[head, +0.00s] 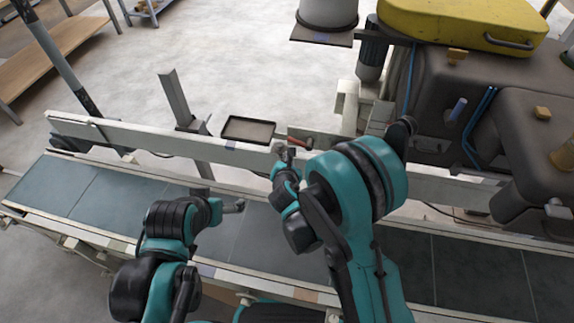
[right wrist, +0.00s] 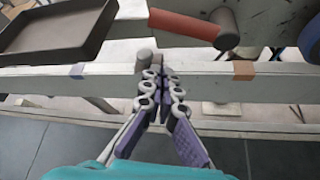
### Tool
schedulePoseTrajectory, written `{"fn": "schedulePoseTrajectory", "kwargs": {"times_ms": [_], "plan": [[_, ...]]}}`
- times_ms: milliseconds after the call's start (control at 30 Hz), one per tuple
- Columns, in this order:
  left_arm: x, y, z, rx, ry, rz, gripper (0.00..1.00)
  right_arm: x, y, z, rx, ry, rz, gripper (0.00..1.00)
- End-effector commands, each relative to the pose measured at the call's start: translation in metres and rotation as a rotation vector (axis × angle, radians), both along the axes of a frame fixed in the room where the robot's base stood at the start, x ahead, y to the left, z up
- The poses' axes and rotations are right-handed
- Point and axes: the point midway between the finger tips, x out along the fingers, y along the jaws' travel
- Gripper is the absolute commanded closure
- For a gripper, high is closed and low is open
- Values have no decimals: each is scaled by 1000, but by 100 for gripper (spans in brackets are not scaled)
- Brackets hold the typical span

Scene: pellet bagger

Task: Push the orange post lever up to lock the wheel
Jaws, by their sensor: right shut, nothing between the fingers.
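The orange-red lever (head: 300,142) sits at the back rail of the conveyor, just right of the dark tray. In the right wrist view its handle (right wrist: 185,25) lies roughly level, with a grey-brown rounded end piece at its right. My right gripper (head: 288,156) is shut and empty. In the right wrist view its fingertips (right wrist: 158,66) are at the rail, below the handle in the picture and apart from it. A small grey knob (right wrist: 145,57) is beside the fingertips; I cannot tell if they touch. My left gripper (head: 238,206) is over the belt, its jaws too small to read. I cannot make out the wheel.
The dark tray (head: 248,129) stands behind the white rail (head: 150,137). A grey post (head: 175,98) rises left of it. The bulky dark machine (head: 455,90) with a yellow cover (head: 465,22) fills the right. The dark belt (head: 105,195) is bare at the left.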

Motion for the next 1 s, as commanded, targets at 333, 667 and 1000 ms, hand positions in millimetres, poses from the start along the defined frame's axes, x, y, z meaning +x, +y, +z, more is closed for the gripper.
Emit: {"fn": "schedulePoseTrajectory", "kwargs": {"times_ms": [333, 667, 1000], "plan": [[0, 0, -8, 0, 0, 0, 11, 11, -13, 27, 1, 0, -2, 100], [0, 0, -8, 0, 0, 0, 11, 12, -15, 32, 1, 0, 0, 100], [0, 0, -7, 0, 0, 0, 11, 24, -15, 34, 1, 1, -3, 100]]}}
